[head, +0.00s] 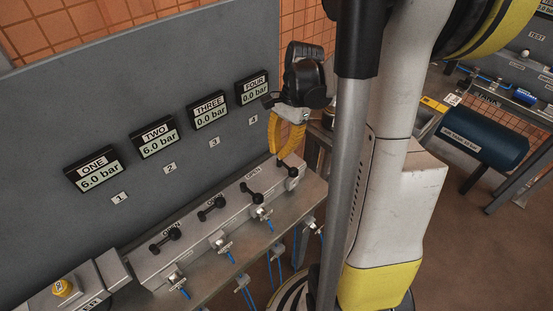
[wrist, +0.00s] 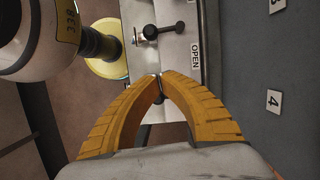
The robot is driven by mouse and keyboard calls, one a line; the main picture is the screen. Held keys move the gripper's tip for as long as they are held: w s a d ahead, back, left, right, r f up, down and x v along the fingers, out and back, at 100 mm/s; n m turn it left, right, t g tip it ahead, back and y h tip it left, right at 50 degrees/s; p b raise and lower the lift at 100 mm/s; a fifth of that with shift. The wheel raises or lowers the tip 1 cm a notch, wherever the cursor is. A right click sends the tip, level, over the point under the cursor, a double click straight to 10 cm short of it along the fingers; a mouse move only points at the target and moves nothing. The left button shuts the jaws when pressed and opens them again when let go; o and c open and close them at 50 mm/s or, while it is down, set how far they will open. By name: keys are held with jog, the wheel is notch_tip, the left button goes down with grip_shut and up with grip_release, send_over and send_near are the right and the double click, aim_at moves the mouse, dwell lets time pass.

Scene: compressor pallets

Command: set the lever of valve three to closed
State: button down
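The lever of valve three (head: 251,192) is a black bar with knobbed ends on the grey valve block (head: 140,262). It lies crosswise, unlike levers one and two, which run along the block. In the wrist view lever three (wrist: 168,30) shows above the fingertips, near an OPEN label. Gauge THREE (head: 209,111) reads 0.0 bar. My gripper (head: 281,159) has yellow fingers with their tips nearly together. In the wrist view the gripper (wrist: 158,77) is apart from lever three, on the valve four side. Lever four (head: 287,167) lies just below the tips; contact is unclear.
Lever one (head: 164,240) and lever two (head: 211,208) sit further left; their gauges read 6.0 bar. Gauge FOUR (head: 252,88) reads 0.0 bar. The grey panel (head: 60,130) rises behind the block. Blue hoses (head: 240,283) hang in front. A blue tank (head: 484,138) stands at right.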

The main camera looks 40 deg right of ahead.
aim_at(251, 193)
jog(key=b+x, duration=0.3)
jog(key=x, duration=0.6)
jog(key=shift+a, duration=0.15)
jog(key=a+b, duration=0.1)
jog(key=a, duration=0.1)
jog(key=a+f, duration=0.1)
jog(key=a, duration=0.1)
jog(key=shift+s+b, duration=0.2)
jog(key=shift+b, duration=0.15)
jog(key=shift+s+a+m, duration=0.2)
jog(key=shift+a+m, duration=0.4)
jog(key=shift+a, duration=0.05)
